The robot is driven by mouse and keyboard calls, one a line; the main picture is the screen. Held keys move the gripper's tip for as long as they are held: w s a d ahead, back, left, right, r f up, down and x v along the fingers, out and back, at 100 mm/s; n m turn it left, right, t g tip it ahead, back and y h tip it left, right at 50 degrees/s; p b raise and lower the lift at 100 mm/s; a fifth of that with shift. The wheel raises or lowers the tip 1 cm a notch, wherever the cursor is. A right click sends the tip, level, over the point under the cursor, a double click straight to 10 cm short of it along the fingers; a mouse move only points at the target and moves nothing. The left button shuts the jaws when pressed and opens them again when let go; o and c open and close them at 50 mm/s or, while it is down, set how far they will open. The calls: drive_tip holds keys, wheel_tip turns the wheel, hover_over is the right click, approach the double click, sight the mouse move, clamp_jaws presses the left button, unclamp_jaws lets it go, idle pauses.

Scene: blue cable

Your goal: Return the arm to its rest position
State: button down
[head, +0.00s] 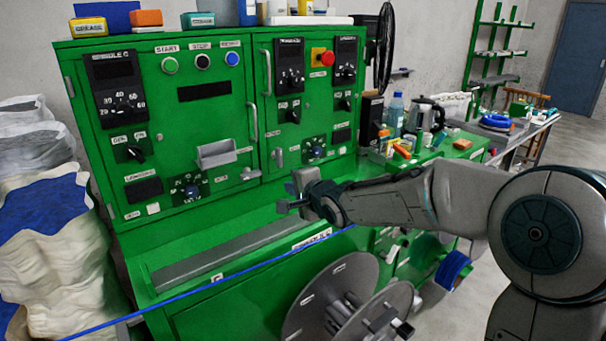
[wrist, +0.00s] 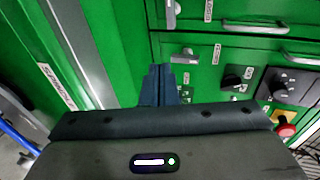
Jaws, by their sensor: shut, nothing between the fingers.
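My gripper (head: 291,196) is in front of the green control cabinet (head: 215,125), above its lower ledge, with my arm reaching in from the right. In the wrist view my gripper (wrist: 158,72) shows its fingers together, with nothing between them. The blue cable (head: 215,285) runs slantwise across the front of the machine, below and apart from my gripper. A bit of blue cable also shows at the left edge of the wrist view (wrist: 18,137).
A grey reel (head: 335,295) stands low at the front, below my arm. A workbench with bottles and a kettle (head: 425,113) is behind my arm. White sacks (head: 60,230) stand at the left. Open floor (head: 460,290) shows at the right.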

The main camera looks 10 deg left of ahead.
drive_tip(key=s+d+f+n+g+h, duration=0.1)
drive_tip(key=s+d+f+n+h, duration=0.25)
drive_tip(key=s+d, duration=0.4)
drive_tip(key=s+d+f+n+g+h, duration=0.2)
drive_tip(key=s+d+h, duration=0.3)
drive_tip(key=d, duration=0.6)
drive_tip(key=s+d+f+n+g, duration=0.1)
drive_tip(key=s+d, duration=0.3)
drive_tip(key=s, duration=0.6)
drive_tip(key=s+d+f+n+g, duration=0.1)
drive_tip(key=s+d+n+g, duration=0.2)
drive_tip(key=s, duration=0.7)
drive_tip(key=d, duration=0.2)
drive_tip(key=shift+d+f+g+h, duration=0.25)
drive_tip(key=shift+d+g+h, duration=0.05)
drive_tip(key=shift+g+h, duration=0.1)
drive_tip(key=c, duration=2.1)
unclamp_jaws()
drive_tip(key=shift+s, duration=0.1)
drive_tip(key=shift+c, duration=0.2)
